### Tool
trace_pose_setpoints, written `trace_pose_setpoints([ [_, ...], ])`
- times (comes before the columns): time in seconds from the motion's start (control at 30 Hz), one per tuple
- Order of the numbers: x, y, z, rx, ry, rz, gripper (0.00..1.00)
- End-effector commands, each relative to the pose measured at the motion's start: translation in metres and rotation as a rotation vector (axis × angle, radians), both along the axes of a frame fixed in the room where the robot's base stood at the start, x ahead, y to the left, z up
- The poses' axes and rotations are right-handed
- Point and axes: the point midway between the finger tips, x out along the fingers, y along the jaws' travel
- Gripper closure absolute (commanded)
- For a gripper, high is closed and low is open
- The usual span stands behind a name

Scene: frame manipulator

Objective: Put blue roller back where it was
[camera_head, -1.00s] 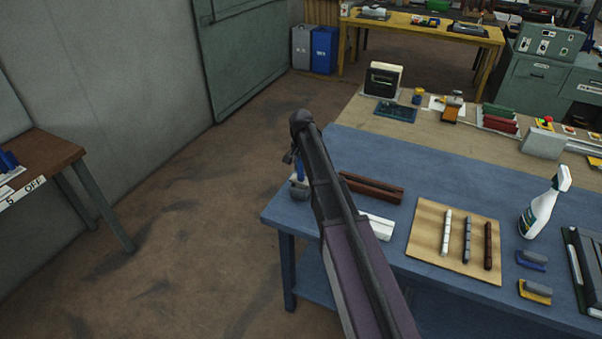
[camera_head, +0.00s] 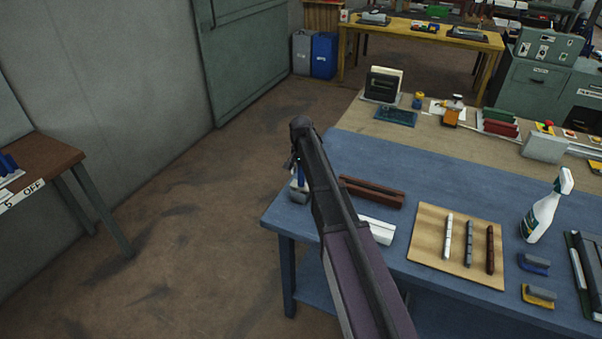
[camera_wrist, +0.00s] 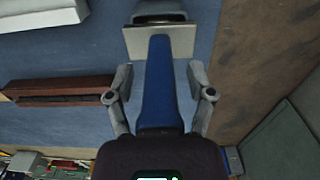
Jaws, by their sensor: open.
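The blue roller has a blue handle (camera_wrist: 160,85) and a grey head. In the wrist view the handle lies lengthwise between the fingers of my gripper (camera_wrist: 160,75). The fingers are open, with a gap on each side of the handle. The roller's grey head (camera_head: 299,196) shows in the head view at the left edge of the blue table (camera_head: 420,185). My arm hides part of the roller there, and I cannot tell whether it rests on the table.
A dark red block (camera_head: 372,191) and a white block (camera_head: 377,229) lie beside the roller. A wooden board (camera_head: 432,242) with several sticks and a spray bottle (camera_head: 545,212) stand further right. Open floor (camera_head: 190,240) lies left of the table.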

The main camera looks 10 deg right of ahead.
Motion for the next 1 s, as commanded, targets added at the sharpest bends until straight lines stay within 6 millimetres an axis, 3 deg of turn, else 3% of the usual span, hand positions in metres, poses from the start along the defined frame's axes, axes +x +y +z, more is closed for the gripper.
trace_pose_setpoints([
  [0.47,0.0,0.0,0.012,0.0,0.0,0.0,0.31],
  [1.0,0.0,0.0,0.056,0.0,0.0,0.0,0.31],
])
